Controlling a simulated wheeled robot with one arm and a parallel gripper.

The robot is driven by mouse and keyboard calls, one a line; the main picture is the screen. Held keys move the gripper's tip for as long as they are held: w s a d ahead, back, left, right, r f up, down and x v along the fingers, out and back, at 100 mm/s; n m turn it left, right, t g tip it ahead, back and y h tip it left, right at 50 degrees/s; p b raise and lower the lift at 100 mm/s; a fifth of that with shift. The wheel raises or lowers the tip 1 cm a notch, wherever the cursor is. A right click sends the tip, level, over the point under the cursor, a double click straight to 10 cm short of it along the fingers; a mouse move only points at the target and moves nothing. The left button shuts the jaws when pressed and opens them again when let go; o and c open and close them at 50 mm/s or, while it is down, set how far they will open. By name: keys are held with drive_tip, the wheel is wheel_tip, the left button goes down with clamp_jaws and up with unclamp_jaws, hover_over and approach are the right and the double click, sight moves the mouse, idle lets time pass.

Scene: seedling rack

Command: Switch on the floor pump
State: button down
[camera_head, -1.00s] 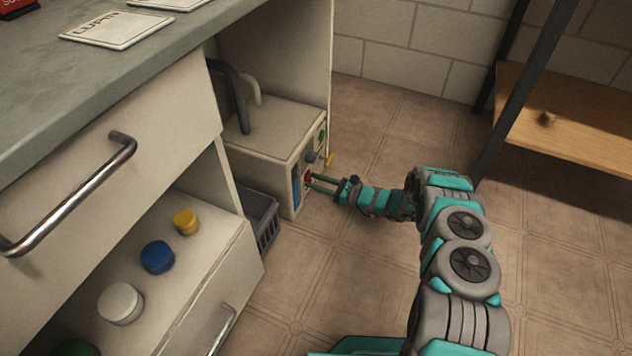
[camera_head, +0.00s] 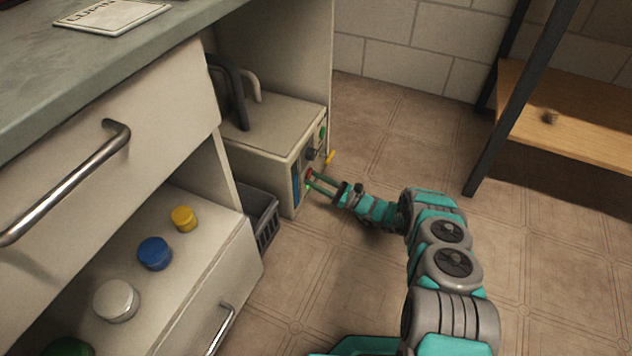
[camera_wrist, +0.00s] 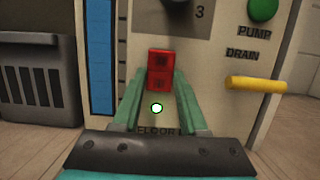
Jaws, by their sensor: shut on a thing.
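The floor pump is a beige box (camera_head: 262,140) standing low beside the cabinet, with its controls on the front face. In the wrist view a red rocker switch (camera_wrist: 160,70) sits on that face, and a small lamp (camera_wrist: 157,108) glows whitish green below it. A partly hidden label (camera_wrist: 158,130) below the lamp seems to read "FLOOR". My gripper (camera_wrist: 161,88) has one green finger on each side of the red switch and is shut on it. In the head view my gripper (camera_head: 314,182) reaches the box's front from the right.
A yellow lever (camera_wrist: 256,83) marked "DRAIN", a green button (camera_wrist: 263,8) marked "PUMP" and a dark knob (camera_wrist: 180,5) are near the switch. A grey crate (camera_head: 262,228) stands left of the box. A shelf rack (camera_head: 540,122) stands right; floor between is clear.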

drive_tip(key=shift+r, duration=0.1)
drive_tip(key=shift+c, duration=2.2)
unclamp_jaws()
drive_tip(key=shift+d, duration=0.1)
drive_tip(key=v, duration=0.7)
drive_tip(key=shift+s+d, duration=0.1)
drive_tip(key=shift+d, duration=0.05)
